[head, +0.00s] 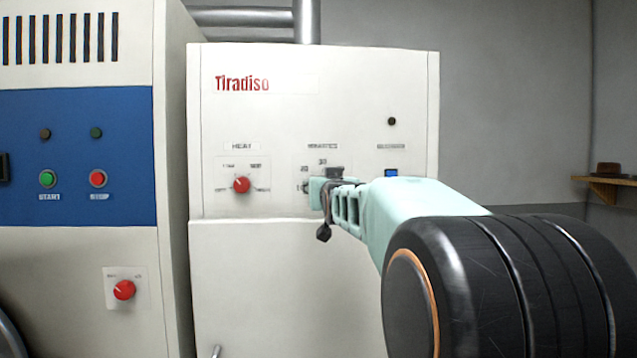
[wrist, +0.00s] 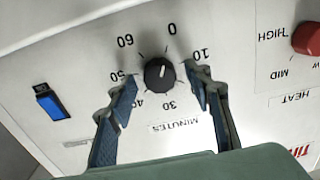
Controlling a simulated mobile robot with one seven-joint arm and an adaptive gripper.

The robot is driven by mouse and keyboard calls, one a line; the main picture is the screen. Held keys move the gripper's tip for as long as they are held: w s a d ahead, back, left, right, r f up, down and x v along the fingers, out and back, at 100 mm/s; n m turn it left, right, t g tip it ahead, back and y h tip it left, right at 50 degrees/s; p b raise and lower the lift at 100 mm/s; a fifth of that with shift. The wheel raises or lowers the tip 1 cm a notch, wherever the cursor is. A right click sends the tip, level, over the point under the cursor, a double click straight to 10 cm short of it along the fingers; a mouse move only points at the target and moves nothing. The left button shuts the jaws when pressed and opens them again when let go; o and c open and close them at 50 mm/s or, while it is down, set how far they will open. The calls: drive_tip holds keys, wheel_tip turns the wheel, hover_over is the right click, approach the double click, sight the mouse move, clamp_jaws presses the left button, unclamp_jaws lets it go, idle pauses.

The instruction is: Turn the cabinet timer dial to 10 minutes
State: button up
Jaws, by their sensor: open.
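The timer dial (wrist: 159,74) is a small black knob with a white pointer line. In the wrist view its scale appears upside down, and the pointer seems to aim near the 0. The 10 mark (wrist: 200,55) is to the right of the dial, beside a fingertip. My gripper (wrist: 161,78) is open, with one blue-grey finger on each side of the dial; I cannot tell whether either finger touches it. In the head view my gripper (head: 325,190) covers the dial on the cabinet (head: 260,120) marked MINUTES.
The red heat knob (head: 241,184) is left of the timer, and a blue switch (head: 391,173) is to its right. A machine with a blue panel (head: 75,125), green and red buttons stands at left.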

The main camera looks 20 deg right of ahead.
drive_tip(key=shift+w, duration=0.1)
drive_tip(key=c, duration=1.1)
drive_tip(key=shift+c, duration=0.2)
